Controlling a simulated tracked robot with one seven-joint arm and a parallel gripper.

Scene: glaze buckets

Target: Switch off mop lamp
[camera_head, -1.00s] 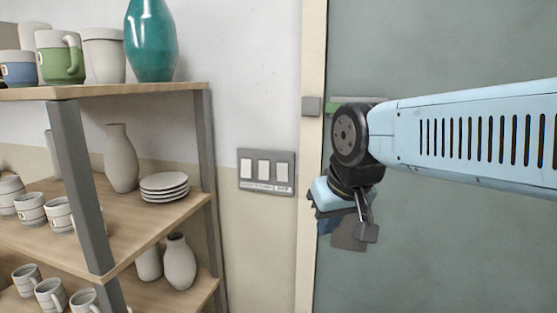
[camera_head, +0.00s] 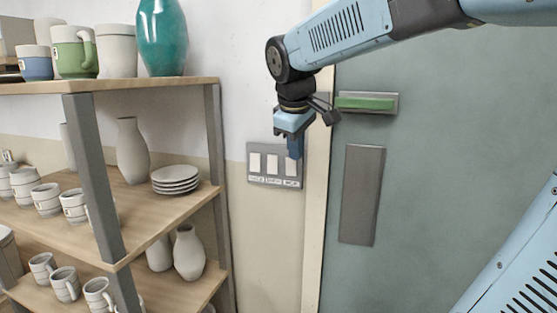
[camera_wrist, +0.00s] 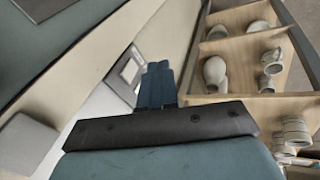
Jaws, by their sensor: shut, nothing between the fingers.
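A grey switch plate (camera_head: 263,148) with three white rockers is on the wall between the shelf and the door frame. The left rocker (camera_head: 255,161) and middle rocker (camera_head: 272,164) are uncovered. My gripper (camera_head: 295,154) is shut and empty, pointing down in front of the right rocker (camera_head: 291,169), partly hiding it. I cannot tell whether it touches. Small labels sit below the rockers, too small to read, so I cannot tell which one is the mop lamp. In the wrist view the shut blue fingers (camera_wrist: 157,85) overlap the edge of the switch plate (camera_wrist: 121,71).
A wooden shelf (camera_head: 165,85) with mugs, vases and stacked plates (camera_head: 175,178) stands left of the switches. A green door (camera_head: 430,150) with a green-barred fitting (camera_head: 366,103) and a grey plate (camera_head: 361,195) is at right. The wall below the switches is clear.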

